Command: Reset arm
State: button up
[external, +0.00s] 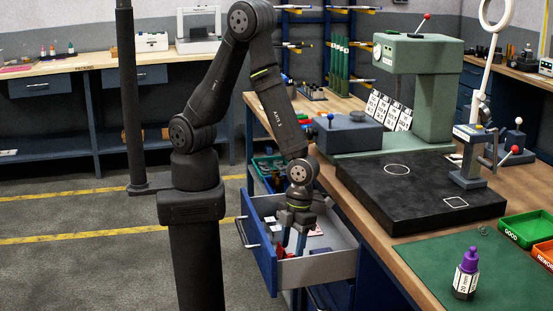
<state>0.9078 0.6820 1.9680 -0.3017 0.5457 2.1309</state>
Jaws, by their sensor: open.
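My arm rises from its dark pedestal and bends over to the right. My gripper (293,240) points down over the open drawer (328,268) of the workbench. Its two blue-tipped fingers are apart, and I see nothing held between them. The fingertips are at or inside the drawer; their exact height is hard to tell. The drawer has a blue front and light grey walls, and a few small items lie in it, partly hidden by my gripper.
A black plate (420,185) and a green machine (420,75) stand on the wooden bench. A purple-capped bottle (467,275) stands on a green mat (415,262). Green (527,228) and orange bins are at the right edge. A dark post stands left of my arm. Floor at left is clear.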

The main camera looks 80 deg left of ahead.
aim_at(292, 255)
notch_tip(292, 255, up, 6)
jog(key=w, duration=0.1)
jog(key=f, duration=0.3)
jog(key=s+f, duration=0.1)
jog(key=f, duration=0.7)
jog(key=shift+s+d, duration=0.2)
jog(key=shift+s, duration=0.1)
notch_tip(292, 255, up, 11)
jog(key=shift+w+d+f, duration=0.15)
jog(key=w+d+r+n, duration=0.1)
jog(key=w+r+n, duration=0.4)
jog(key=r, duration=0.3)
jog(key=w+d+r+n+t, duration=0.1)
jog(key=w+d+r+n, duration=0.1)
jog(key=w+r+n, duration=0.3)
jog(key=w+d+r+n+t, duration=0.1)
jog(key=w+r+n, duration=0.4)
jog(key=r, duration=0.8)
jog(key=shift+w+d+n+h, duration=0.25)
jog(key=shift+n+h, duration=0.15)
jog(key=shift+n, duration=1)
jog(key=shift+o, duration=0.2)
jog(key=shift+r, duration=0.1)
